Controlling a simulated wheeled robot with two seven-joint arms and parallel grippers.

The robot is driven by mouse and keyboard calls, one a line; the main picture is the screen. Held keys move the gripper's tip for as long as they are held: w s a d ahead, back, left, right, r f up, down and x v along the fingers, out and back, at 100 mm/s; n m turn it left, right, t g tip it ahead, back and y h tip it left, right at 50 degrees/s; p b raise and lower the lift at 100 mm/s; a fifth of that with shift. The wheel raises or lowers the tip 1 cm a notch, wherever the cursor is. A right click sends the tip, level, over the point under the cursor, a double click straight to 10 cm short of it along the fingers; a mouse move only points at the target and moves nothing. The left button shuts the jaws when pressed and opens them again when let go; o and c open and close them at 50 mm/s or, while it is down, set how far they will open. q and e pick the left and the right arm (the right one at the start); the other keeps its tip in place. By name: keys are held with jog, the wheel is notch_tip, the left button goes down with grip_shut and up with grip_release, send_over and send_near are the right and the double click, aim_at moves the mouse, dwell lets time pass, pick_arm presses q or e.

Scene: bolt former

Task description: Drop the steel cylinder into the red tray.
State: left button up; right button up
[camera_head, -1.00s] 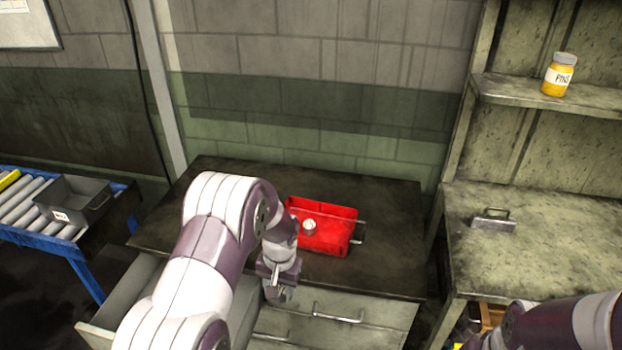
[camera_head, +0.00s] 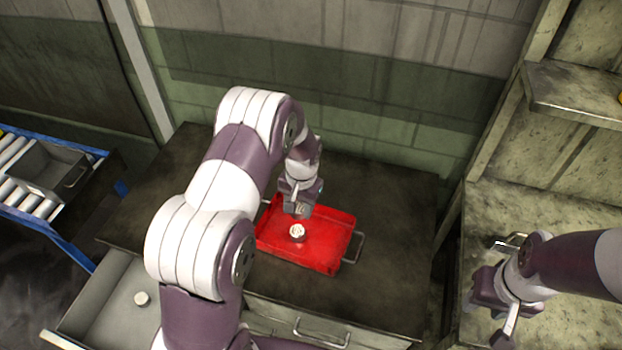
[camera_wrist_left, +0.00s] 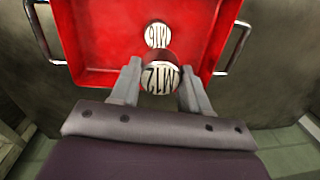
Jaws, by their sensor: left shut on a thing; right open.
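My left gripper (camera_head: 298,208) is above the red tray (camera_head: 335,252), pointing down. In the left wrist view its fingers (camera_wrist_left: 160,88) are shut on a steel cylinder (camera_wrist_left: 159,76) with a white top marked M12. The cylinder is over the inside of the red tray (camera_wrist_left: 104,47). A second cylinder (camera_head: 297,232), marked M16 in the left wrist view (camera_wrist_left: 158,36), stands in the tray. The held cylinder is mostly hidden in the head view. My right gripper (camera_head: 492,322) is open and empty at the lower right, by the bench.
The tray stands on a dark cabinet top (camera_head: 395,200). An open drawer (camera_head: 95,315) at the front left holds another white-topped cylinder (camera_head: 142,298). A grey bin (camera_head: 48,170) sits on a roller conveyor at the left. A worn bench (camera_head: 490,215) stands at the right.

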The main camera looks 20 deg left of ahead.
aim_at(296, 218)
pick_arm(q)
jog(key=shift+w+f, duration=0.2)
jog(key=shift+w, duration=0.05)
jog(key=s+f+b, duration=0.2)
jog(key=b, duration=0.1)
jog(key=shift+s, duration=0.4)
jog(key=f+b, duration=0.1)
jog(key=w+f, duration=0.1)
jog(key=shift+f+b, duration=0.35)
jog(key=shift+b, duration=0.05)
jog(key=shift+w+f, duration=0.25)
jog(key=shift+s+r, duration=0.15)
jog(key=shift+r, duration=0.1)
jog(key=o, duration=1)
jog(key=shift+s+r, duration=0.1)
jog(key=shift+s, duration=0.1)
jog(key=o, duration=0.4)
jog(key=shift+c, duration=0.2)
jog(key=shift+w, duration=0.15)
jog(key=r, duration=0.4)
jog(key=r+b, duration=0.1)
jog(key=r, duration=0.3)
jog(key=d+r+b, duration=0.1)
jog(key=r, duration=0.3)
jog(key=shift+r, duration=0.2)
pick_arm(e)
notch_tip(296, 218, down, 6)
jog(key=s, duration=0.1)
jog(key=shift+s+f, duration=0.15)
jog(key=shift+s, duration=0.15)
